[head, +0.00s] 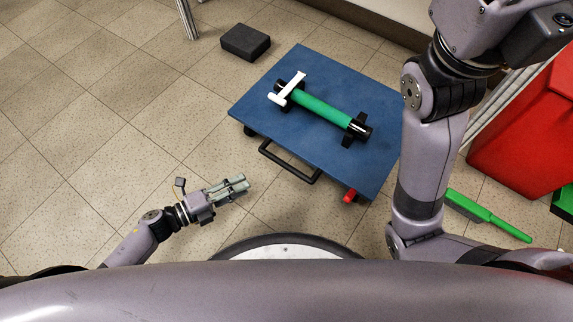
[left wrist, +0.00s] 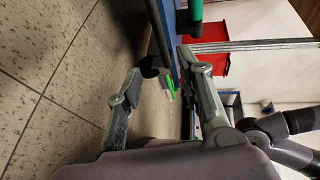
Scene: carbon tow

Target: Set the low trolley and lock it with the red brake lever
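The low trolley (head: 250,104) is a blue flat platform on dark wheels, standing on the floor in front of me. A black handle (head: 290,172) sticks out from its near edge. The red brake lever (head: 348,196) is at its near right corner. My left gripper (head: 243,184) is low over the floor, left of the handle and apart from it. In the left wrist view its fingers (left wrist: 160,62) are spread with nothing held, and the trolley's blue edge (left wrist: 166,28) shows beyond them. My right arm rises at the right; its gripper is out of view.
A green roll (head: 322,110) with black ends and a white bar (head: 290,88) lies on the trolley. A black block (head: 246,42) is on the floor behind. A red bin (head: 520,135) and a green brush (head: 490,216) are at the right. The left floor is clear.

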